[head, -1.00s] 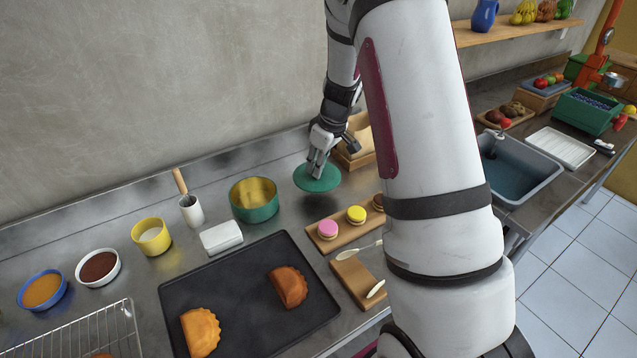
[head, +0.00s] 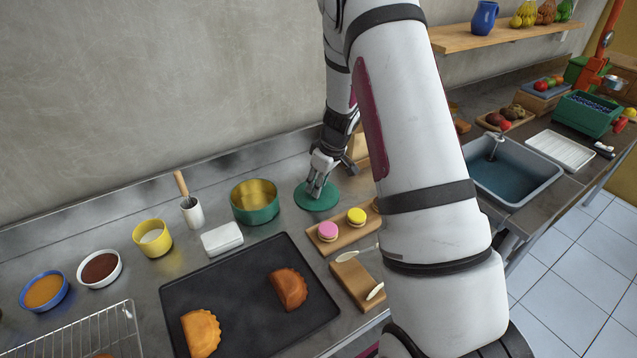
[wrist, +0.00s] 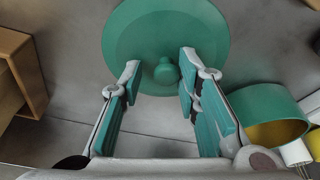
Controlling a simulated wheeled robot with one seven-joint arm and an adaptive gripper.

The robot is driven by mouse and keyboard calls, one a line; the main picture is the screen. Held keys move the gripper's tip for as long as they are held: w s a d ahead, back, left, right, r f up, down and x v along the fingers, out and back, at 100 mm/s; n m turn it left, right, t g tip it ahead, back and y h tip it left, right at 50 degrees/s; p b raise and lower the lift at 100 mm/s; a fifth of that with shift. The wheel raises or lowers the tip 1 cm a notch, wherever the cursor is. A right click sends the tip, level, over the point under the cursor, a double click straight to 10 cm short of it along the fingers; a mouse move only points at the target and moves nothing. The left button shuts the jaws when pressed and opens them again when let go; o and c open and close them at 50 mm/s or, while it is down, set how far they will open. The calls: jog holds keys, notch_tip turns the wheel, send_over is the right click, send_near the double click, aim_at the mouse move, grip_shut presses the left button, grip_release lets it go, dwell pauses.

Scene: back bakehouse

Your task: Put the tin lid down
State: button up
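The round teal tin lid (head: 329,202) lies flat on the steel counter, right of the open teal tin (head: 254,212) with its yellow inside. In the wrist view the lid (wrist: 135,40) shows its knob (wrist: 166,72) upward. My gripper (head: 314,194) is just above the lid. In the wrist view my gripper (wrist: 160,82) has its fingers spread on either side of the knob, with a clear gap on the left and the right finger close to it. The tin (wrist: 262,105) stands apart from the lid at the right there.
A wooden box (wrist: 22,75) stands near the lid. A board (head: 328,245) with macarons, a white butter-dish-like block (head: 222,238) and a dark tray (head: 240,310) with pastries are in front. Bare counter lies between lid and tin.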

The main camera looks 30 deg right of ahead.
aim_at(327, 197)
jog(key=shift+r, duration=0.1)
jog(key=a+v, duration=0.1)
jog(key=v, duration=1.1)
jog(key=s+a+r+m, duration=0.1)
jog(key=s+a+r, duration=0.9)
jog(key=r, duration=0.4)
jog(key=s+a+r+m+t, duration=0.1)
jog(key=s+a+r, duration=0.1)
jog(key=s, duration=0.6)
jog(key=s+a+r+m+t+h, duration=0.1)
jog(key=s+a+r+m, duration=0.1)
jog(key=s+a, duration=0.3)
jog(key=s, duration=0.4)
